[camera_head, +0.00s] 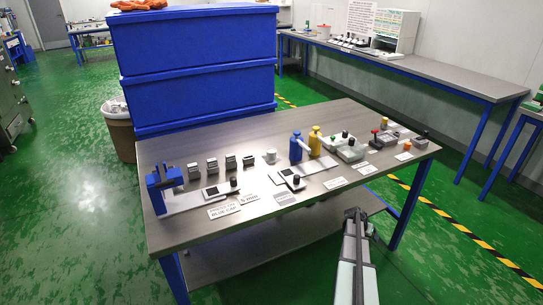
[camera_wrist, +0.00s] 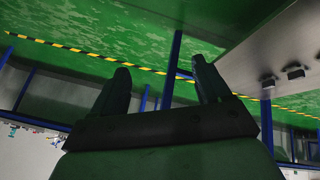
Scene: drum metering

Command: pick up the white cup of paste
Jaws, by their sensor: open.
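A small white cup (camera_head: 270,157) stands upright on the steel table (camera_head: 235,238), left of the blue bottle, in the head view. Its contents are too small to make out. My gripper (camera_head: 355,214) is in front of the table's right front side, well apart from the cup. In the wrist view my gripper (camera_wrist: 160,80) shows two dark fingers spread apart with nothing between them. The cup does not show in the wrist view.
Blue (camera_head: 296,147) and yellow (camera_head: 315,141) bottles stand right of the cup. Several dark-topped blocks (camera_head: 212,166) stand left of it. A blue device (camera_head: 164,185) is at the table's left end. Stacked blue crates (camera_head: 195,85) rise behind. Flat plates and labels lie in front.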

